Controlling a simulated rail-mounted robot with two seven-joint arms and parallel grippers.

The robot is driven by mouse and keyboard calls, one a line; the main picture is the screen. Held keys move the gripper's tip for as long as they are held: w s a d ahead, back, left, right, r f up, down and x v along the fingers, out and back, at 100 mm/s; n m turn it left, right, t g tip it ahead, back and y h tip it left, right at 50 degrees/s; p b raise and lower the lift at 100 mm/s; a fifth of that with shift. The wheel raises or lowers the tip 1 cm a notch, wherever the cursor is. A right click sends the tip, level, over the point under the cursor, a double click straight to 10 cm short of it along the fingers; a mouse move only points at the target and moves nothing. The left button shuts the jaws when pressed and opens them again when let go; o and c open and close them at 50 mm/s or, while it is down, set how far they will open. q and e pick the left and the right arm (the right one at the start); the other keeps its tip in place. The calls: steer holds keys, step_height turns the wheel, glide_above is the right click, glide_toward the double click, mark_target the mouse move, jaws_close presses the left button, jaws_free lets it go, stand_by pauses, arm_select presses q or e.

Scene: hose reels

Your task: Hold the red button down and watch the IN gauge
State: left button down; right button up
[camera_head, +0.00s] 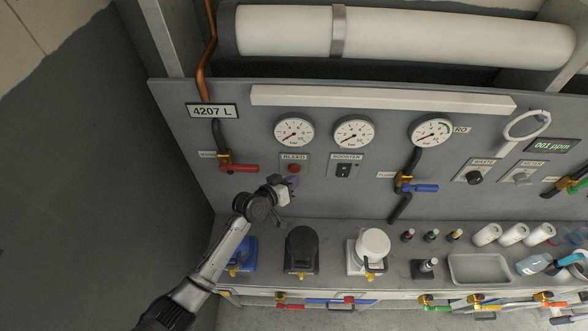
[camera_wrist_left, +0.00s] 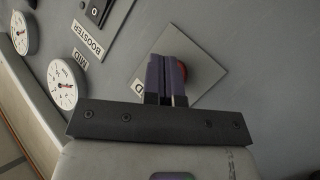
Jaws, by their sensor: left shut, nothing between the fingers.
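The red button (camera_head: 294,168) sits on a small plate on the grey panel, under the leftmost gauge. In the left wrist view the red button (camera_wrist_left: 184,70) is partly hidden behind the finger edge. My left gripper (camera_head: 291,184) is at the button's lower edge in the head view, fingers shut and empty; the fingers (camera_wrist_left: 165,75) overlap the button plate. I cannot tell whether they touch or press it. Three round gauges show: left (camera_head: 294,132), middle (camera_head: 354,133) and right (camera_head: 431,132). No IN label is readable. The left gauge's needle points lower left. My right gripper is not in view.
A red-handled valve (camera_head: 240,167) is left of the button, and a black switch (camera_head: 344,170) under a BOOSTER label is to the right. A blue-handled valve (camera_head: 424,188) is farther right. The bench below holds a black-topped unit (camera_head: 302,247) and a white-topped one (camera_head: 373,244).

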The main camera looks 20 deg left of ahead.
arm_select(q)
steer(key=s+p, duration=0.1)
steer(key=s+d+p, duration=0.1)
steer(key=s, duration=0.1)
steer(key=s+p, duration=0.1)
steer(key=shift+s+d, duration=0.35)
steer(key=shift+s, duration=0.05)
stand_by(0.4)
